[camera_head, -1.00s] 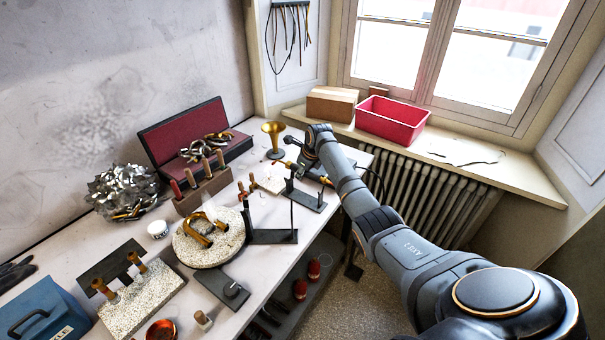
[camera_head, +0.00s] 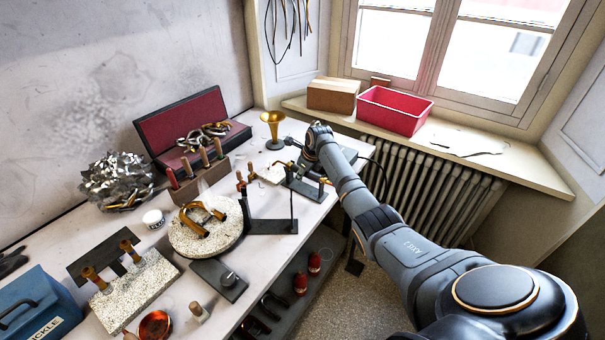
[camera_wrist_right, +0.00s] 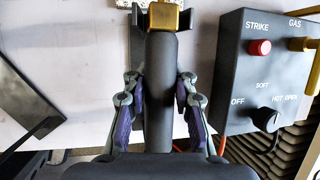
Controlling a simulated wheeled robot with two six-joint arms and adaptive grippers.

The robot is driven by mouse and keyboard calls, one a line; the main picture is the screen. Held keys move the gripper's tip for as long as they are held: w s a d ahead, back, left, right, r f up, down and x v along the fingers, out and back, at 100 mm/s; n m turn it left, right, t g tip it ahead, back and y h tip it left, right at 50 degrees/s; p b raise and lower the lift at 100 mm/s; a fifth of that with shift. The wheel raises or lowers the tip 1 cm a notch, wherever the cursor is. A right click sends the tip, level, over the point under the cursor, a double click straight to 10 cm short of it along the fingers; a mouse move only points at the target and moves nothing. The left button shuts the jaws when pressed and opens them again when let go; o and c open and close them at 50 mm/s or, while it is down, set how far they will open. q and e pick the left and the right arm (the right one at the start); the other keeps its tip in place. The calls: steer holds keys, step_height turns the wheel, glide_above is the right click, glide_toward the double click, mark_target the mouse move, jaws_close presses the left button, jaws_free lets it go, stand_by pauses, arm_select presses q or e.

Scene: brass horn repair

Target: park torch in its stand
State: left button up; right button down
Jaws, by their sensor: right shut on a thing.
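The torch shows in the right wrist view as a dark cylindrical handle (camera_wrist_right: 161,85) with a brass block at its far end. My right gripper (camera_wrist_right: 160,100) is shut on this handle, a finger on each side. A dark forked bracket, probably the torch stand (camera_wrist_right: 188,22), lies around the brass end. I cannot tell whether the torch rests in it. In the head view my right gripper (camera_head: 296,170) is small and partly hidden over a dark base plate (camera_head: 306,190) at the bench's far right. My left gripper is not in view.
A dark control box (camera_wrist_right: 262,75) with a red button and knob stands close right of my gripper. A brass bell (camera_head: 272,122), a dark angled bracket (camera_head: 270,226) and a round pad (camera_head: 190,238) with a brass tube are nearby on the bench.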

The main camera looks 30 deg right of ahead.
steer(key=shift+w+f+p, duration=0.1)
steer(key=shift+p, duration=0.2)
stand_by(0.4)
steer(key=c, duration=0.5)
jaws_free()
steer(key=shift+f, duration=0.1)
step_height(320, 180, up, 8)
steer(key=p, duration=0.9)
stand_by(0.5)
